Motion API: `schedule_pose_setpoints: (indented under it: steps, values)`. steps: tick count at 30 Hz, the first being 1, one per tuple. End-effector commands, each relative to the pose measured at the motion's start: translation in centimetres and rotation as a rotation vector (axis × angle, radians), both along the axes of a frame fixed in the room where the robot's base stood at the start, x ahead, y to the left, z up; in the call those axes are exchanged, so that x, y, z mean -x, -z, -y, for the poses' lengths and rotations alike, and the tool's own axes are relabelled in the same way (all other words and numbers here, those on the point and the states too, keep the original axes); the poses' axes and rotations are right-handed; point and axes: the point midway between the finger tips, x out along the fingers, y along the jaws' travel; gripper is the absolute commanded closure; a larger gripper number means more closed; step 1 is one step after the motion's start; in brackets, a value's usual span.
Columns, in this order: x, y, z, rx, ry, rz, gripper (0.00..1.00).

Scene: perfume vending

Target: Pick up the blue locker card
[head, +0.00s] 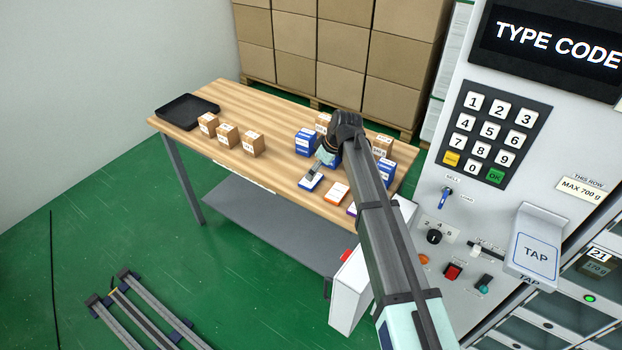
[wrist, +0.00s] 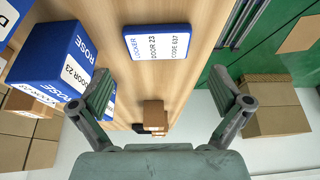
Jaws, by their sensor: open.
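The blue locker card (wrist: 158,42) lies flat on the wooden table, with a white label reading LOCKER, DOOR 23, CODE 637. It also shows in the head view (head: 309,184) near the table's front edge, partly covered by my fingers. My gripper (wrist: 162,85) is open and empty. In the wrist view its two fingers stand wide apart, with the card between and beyond their tips. In the head view my gripper (head: 319,168) is close to the card; I cannot tell whether it touches.
A blue ROSE box (wrist: 62,62) marked DOOR 23 stands beside my left finger in the wrist view. An orange-edged card (head: 336,192) lies right of the blue card. Several brown boxes (head: 227,135) and a black tray (head: 187,110) are farther left. A keypad machine (head: 490,130) stands right.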

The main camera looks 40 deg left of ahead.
Motion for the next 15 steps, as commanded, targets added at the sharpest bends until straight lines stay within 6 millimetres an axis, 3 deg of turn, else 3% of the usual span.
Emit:
schedule_pose_setpoints:
  steps: [8, 15]
  values:
    - [0.0, 1.1, -0.4, 0.001, 0.001, 0.000, 0.00]
    - [-0.2, 3.6, -1.4, 0.001, 0.000, -0.002, 0.00]
